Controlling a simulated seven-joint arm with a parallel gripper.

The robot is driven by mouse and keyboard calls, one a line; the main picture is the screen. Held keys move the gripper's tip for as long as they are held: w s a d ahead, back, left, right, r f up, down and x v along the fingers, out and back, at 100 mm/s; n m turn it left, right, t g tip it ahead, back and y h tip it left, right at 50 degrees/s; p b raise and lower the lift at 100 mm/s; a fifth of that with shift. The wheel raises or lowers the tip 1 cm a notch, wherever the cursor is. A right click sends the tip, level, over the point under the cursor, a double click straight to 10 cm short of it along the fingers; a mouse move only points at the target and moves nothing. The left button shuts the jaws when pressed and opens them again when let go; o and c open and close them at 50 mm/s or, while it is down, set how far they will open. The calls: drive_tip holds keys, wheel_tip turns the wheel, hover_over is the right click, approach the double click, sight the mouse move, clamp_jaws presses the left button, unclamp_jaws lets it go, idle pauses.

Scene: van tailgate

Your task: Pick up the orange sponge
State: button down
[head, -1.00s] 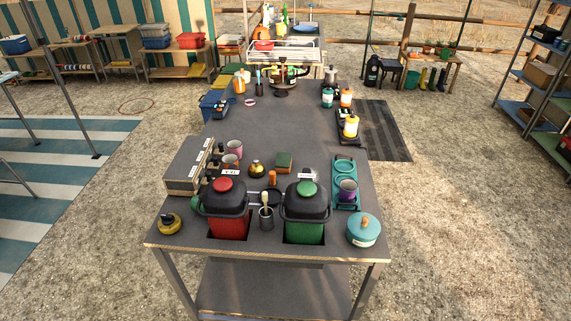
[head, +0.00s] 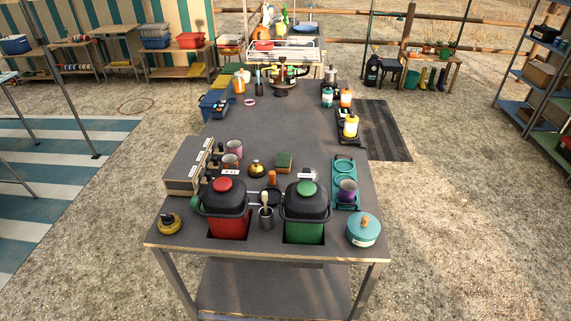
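No plainly orange sponge stands out in the head view. A small block with a dark green top and a brownish-orange edge (head: 284,161) lies on the grey table (head: 275,128), behind the green-lidded container. It looks like a scouring sponge, but it is too small to be sure of its colour. A short orange cylinder (head: 272,177) stands just in front of it, between the two lidded containers. My gripper is not in view.
A red-lidded container (head: 228,225) and a green-lidded container (head: 305,230) stand at the near edge, with a cup of utensils (head: 266,217) between them. The table's middle is clear.

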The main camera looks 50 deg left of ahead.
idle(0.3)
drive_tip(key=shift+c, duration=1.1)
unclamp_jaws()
